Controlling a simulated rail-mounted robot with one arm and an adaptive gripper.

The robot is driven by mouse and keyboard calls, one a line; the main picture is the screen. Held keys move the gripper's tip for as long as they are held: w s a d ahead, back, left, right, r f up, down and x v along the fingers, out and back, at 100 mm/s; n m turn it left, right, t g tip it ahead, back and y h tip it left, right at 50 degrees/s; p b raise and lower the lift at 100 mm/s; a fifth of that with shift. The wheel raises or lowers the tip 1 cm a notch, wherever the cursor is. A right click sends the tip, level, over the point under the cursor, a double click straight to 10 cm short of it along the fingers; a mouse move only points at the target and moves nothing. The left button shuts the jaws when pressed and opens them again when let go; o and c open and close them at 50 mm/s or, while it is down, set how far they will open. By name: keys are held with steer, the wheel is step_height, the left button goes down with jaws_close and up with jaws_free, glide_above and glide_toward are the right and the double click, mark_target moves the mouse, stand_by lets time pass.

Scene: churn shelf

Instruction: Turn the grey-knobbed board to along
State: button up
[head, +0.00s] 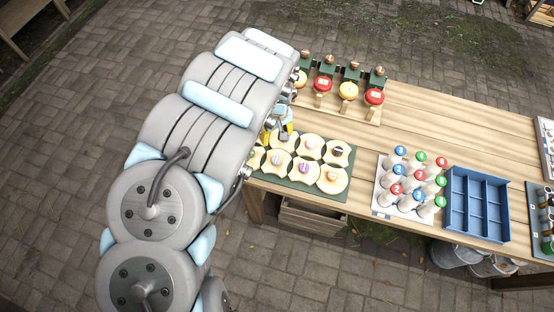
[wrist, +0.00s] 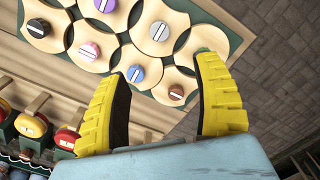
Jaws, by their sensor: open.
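The grey-knobbed board (wrist: 176,18) is a pale wooden piece with scooped sides, in the upper middle of the wrist view. Its grey knob (wrist: 160,32) carries a white line that runs diagonally. My gripper (wrist: 163,67) is open and empty, its yellow fingers spread below the grey knob in the picture. The blue-knobbed board (wrist: 148,90) lies between the fingers, and the green knob (wrist: 203,52) is partly behind the right fingertip. In the head view my gripper (head: 281,132) is over the back left of the boards; I cannot pick out the grey knob there.
The boards sit close together on a green tray (head: 342,181). Behind it are red and yellow round pieces on wooden stands (head: 348,104). To the right are numbered bottles on a white tray (head: 381,198) and a blue divided box (head: 480,237). Bare table lies between and behind them.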

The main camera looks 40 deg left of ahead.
steer(key=b, duration=0.4)
glide_above(277, 159)
step_height(277, 159, down, 6)
steer(key=shift+s+f, duration=0.1)
steer(key=shift+f, duration=4.8)
steer(key=shift+a+f, duration=0.1)
steer(key=shift+f, duration=0.4)
jaws_close()
